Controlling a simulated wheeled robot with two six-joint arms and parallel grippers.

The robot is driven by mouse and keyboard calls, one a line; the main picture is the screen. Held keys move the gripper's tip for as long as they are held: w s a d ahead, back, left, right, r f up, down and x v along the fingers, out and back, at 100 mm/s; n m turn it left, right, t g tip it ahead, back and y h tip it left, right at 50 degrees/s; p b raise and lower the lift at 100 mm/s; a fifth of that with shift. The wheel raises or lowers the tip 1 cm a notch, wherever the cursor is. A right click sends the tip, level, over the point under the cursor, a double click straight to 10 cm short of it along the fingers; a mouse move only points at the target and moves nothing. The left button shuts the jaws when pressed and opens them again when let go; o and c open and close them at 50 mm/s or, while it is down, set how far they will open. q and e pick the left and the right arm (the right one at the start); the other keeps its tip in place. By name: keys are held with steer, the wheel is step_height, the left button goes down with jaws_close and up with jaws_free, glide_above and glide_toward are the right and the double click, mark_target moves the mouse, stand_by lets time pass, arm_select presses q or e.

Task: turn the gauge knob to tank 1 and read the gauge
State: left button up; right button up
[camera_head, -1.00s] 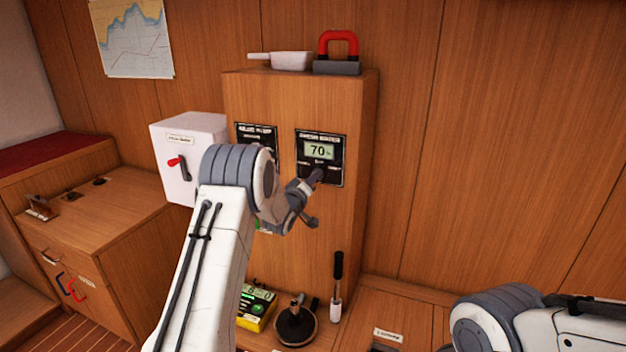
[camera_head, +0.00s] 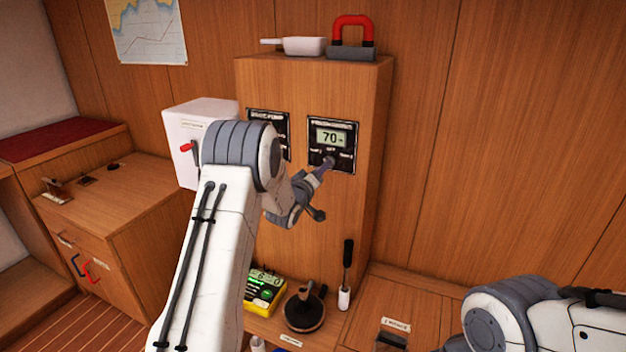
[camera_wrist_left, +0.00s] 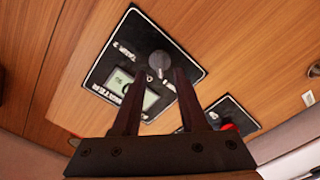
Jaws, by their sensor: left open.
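The gauge panel (camera_head: 347,163) is a black plate on the wooden cabinet front, and its display (camera_head: 331,138) reads 70. My left gripper (camera_head: 327,164) is at the panel's lower part, over the knob, which it largely hides in the head view. In the left wrist view the round grey knob (camera_wrist_left: 159,64) shows just beyond and between the two open fingertips (camera_wrist_left: 160,76). I cannot tell whether the fingers touch it. A "TANK 2" label is beside it; the knob's pointing direction is unclear. My right gripper is out of view; only part of that arm shows at lower right.
A second black panel (camera_head: 282,126) is left of the gauge, partly behind my arm. A white box (camera_head: 181,153) with a red switch is further left. A white pan (camera_head: 304,46) and red-handled block (camera_head: 351,54) sit on top.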

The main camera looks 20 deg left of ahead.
arm_select(q)
steer(key=s+b, duration=0.1)
steer(key=s, duration=0.6)
steer(key=shift+s+a, duration=0.15)
steer(key=shift+s, duration=0.1)
steer(key=s+d+m+g+h+p, duration=0.15)
steer(key=s+d+m+g, duration=0.35)
steer(key=d, duration=0.5)
steer(key=s+d+m+g+p, duration=0.2)
steer(key=s+d+g, duration=0.1)
steer(key=s+d, duration=0.55)
steer(key=s+d+m+g+p, duration=0.1)
steer(key=s+m+g, duration=0.3)
steer(key=s, duration=1.1)
steer(key=s+d+r+m+g+y+p, duration=0.1)
steer(key=s+d+m+g, duration=0.3)
steer(key=s, duration=1.1)
steer(key=shift+s+d+m+g+p, duration=0.25)
steer(key=shift+s+m+g+p, duration=0.25)
steer(key=shift+g, duration=0.5)
